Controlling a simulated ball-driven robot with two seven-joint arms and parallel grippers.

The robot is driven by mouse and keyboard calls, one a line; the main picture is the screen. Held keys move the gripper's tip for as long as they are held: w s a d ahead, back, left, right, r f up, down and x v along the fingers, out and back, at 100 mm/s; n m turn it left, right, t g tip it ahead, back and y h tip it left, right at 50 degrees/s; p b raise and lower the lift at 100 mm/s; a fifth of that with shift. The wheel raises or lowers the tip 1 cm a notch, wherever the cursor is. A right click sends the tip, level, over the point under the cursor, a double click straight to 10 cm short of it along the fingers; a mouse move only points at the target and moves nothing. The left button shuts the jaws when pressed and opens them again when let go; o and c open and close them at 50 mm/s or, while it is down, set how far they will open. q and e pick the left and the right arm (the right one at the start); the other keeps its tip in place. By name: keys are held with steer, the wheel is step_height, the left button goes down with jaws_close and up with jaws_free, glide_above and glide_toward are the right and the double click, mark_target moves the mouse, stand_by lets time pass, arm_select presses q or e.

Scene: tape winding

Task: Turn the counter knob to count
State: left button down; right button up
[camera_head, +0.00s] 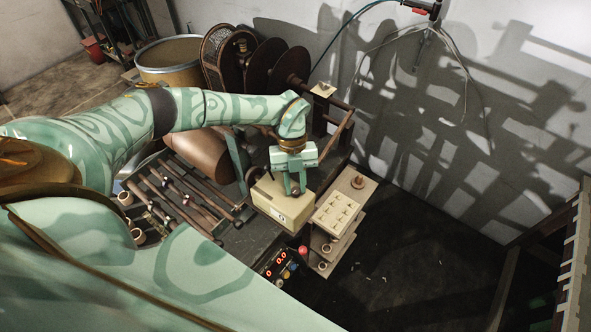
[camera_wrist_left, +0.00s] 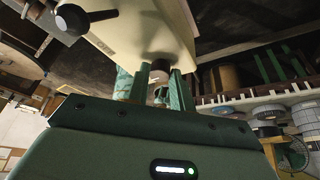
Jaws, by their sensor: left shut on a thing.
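The counter is a cream box (camera_head: 268,201) on the dark machine bench, with a small round mark on its front face. My left gripper (camera_head: 293,187) comes down onto the top of this box. In the left wrist view the cream box (camera_wrist_left: 130,38) fills the upper middle. There my left gripper (camera_wrist_left: 160,86) has its two green fingers around a small dark round knob (camera_wrist_left: 160,66) on the box, shut on it. The fingers cover part of the knob. In the head view the knob is hidden by the gripper. My right gripper is not in view.
A cream panel with small pegs (camera_head: 338,210) stands right of the box. A control panel with red digits (camera_head: 275,262) and a red button (camera_head: 303,250) sits in front. Metal rods and a brown roll (camera_head: 200,152) lie left. A black ball handle (camera_wrist_left: 72,19) juts beside the box.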

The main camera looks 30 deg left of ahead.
arm_select(q)
steer(key=shift+w, duration=0.1)
steer(key=c, duration=1.2)
jaws_free()
steer(key=b+v, duration=0.2)
steer(key=v, duration=1.4)
steer(key=shift+a, duration=0.2)
